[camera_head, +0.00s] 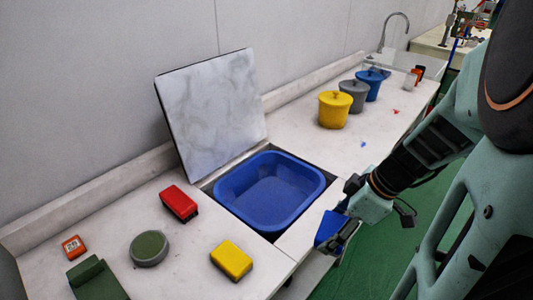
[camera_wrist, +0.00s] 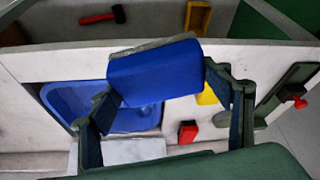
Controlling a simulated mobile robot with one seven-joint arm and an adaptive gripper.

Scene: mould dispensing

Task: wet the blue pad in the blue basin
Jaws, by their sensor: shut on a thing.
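The blue pad (camera_head: 328,228) is held in my gripper (camera_head: 343,238), off the counter's front edge, to the right of the blue basin. In the wrist view the blue pad (camera_wrist: 155,72) fills the space between the two fingers of my gripper (camera_wrist: 162,88), with a greyish layer along its upper edge. The blue basin (camera_head: 268,192) is set in an opening in the counter, and its inside looks smooth and blue; I cannot tell the water level. It also shows in the wrist view, behind the pad and left finger (camera_wrist: 70,98). The pad is apart from the basin.
A marbled lid (camera_head: 212,110) stands tilted up behind the basin. A red block (camera_head: 179,202), a yellow block (camera_head: 231,260) and a round green thing (camera_head: 149,248) lie on the near counter. Yellow (camera_head: 333,111), grey (camera_head: 354,96) and blue (camera_head: 369,85) lidded pots stand beyond the basin.

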